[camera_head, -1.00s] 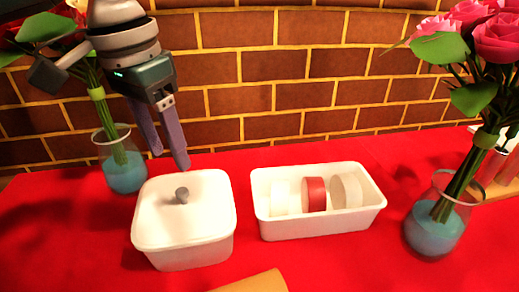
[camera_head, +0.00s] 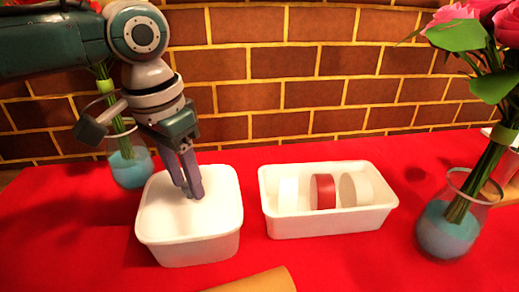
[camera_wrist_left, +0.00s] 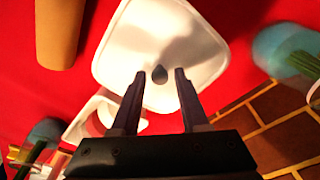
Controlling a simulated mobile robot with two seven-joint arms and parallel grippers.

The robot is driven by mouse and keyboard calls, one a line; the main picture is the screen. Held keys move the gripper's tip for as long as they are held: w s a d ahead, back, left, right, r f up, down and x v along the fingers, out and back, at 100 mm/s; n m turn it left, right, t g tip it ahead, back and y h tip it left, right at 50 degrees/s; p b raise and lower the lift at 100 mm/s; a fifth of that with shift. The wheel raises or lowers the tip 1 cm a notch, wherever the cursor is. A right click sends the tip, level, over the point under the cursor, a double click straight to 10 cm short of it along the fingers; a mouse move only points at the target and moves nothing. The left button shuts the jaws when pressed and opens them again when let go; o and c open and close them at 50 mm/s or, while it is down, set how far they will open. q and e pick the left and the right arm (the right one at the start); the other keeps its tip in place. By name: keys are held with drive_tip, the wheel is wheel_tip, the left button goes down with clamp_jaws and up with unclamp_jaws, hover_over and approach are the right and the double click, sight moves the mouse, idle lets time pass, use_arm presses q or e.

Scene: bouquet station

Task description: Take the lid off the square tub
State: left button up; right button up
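The white square tub (camera_head: 190,252) stands on the red table with its white lid (camera_head: 215,205) on top. In the left wrist view the lid (camera_wrist_left: 160,35) lies below the gripper (camera_wrist_left: 159,73). The dark knob (camera_wrist_left: 159,76) shows between the two fingertips, with a gap on each side. The gripper is open; whether the tips reach down to the knob's height is hard to tell. My right gripper is out of view.
A white tray (camera_head: 330,224) with ribbon rolls stands right of the tub. Vases with blue water stand behind the tub (camera_head: 130,172) and at the right (camera_head: 445,232). A brown paper roll (camera_head: 258,283) lies in front. A brick wall rises behind.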

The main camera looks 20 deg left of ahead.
use_arm(q)
clamp_jaws()
drive_tip(key=shift+r, duration=0.15)
idle(0.4)
